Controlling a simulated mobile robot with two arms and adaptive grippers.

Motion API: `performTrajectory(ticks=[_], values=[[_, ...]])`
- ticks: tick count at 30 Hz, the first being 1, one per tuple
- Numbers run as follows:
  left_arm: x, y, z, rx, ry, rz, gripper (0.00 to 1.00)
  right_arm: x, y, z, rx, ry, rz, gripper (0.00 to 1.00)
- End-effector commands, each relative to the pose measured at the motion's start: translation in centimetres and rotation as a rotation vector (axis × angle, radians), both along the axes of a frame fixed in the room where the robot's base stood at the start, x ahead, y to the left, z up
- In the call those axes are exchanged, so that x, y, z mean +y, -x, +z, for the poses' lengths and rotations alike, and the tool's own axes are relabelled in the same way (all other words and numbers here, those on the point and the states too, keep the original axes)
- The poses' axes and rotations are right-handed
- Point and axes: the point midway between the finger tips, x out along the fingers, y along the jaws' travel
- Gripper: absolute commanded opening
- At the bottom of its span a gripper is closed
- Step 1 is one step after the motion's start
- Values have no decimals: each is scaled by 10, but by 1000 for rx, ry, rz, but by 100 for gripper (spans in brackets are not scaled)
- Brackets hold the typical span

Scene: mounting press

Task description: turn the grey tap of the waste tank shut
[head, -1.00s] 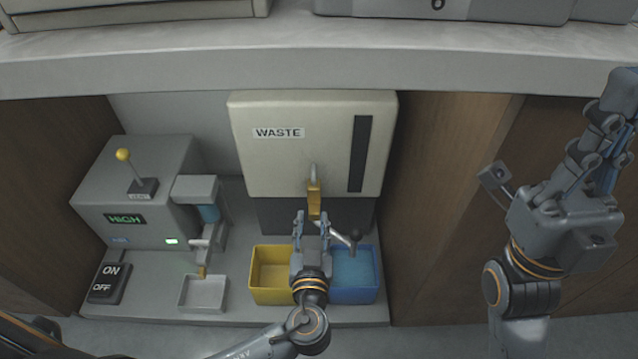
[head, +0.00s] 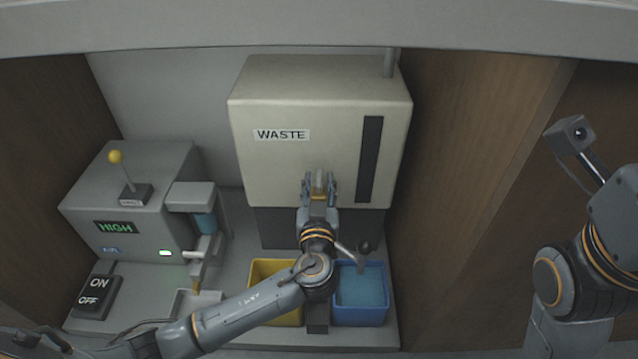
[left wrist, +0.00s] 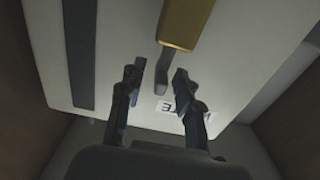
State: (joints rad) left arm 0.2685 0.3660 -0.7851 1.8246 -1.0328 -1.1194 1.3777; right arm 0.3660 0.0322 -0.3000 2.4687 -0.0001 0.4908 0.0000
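The cream waste tank (head: 285,85) stands against the back wall with a WASTE label on its front. A brass-coloured tap part (left wrist: 188,20) with a short grey end (left wrist: 163,62) shows on the tank's front in the left wrist view. My left gripper (head: 319,182) is open at the tank's lower front. In the left wrist view its fingertips (left wrist: 160,70) are on either side of the grey end, contact unclear. In the head view, the fingers partly hide the brass part. My right gripper is out of frame.
A yellow bin (head: 262,272) and a blue bin (head: 375,315) stand below the tank; my left arm crosses before the yellow one. A grey machine (head: 130,190) with a HIGH display and an ON/OFF switch (head: 96,291) is at left. Wood panels close both sides.

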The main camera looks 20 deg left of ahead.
Motion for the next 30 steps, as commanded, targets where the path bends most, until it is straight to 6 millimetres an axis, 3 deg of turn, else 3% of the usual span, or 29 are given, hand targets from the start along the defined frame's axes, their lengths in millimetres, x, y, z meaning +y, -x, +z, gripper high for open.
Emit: performTrajectory(ticks=[6, 14, 20, 30], values=[[5, -15, -1, 0, -1, 0, 34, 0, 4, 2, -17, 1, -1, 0], [5, -16, 0, 1, 0, 0, 34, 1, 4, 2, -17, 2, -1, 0], [5, -16, 0, 1, 0, 0, 0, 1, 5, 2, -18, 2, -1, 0], [5, -15, -1, 3, 2, -17, 0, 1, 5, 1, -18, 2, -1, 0]])
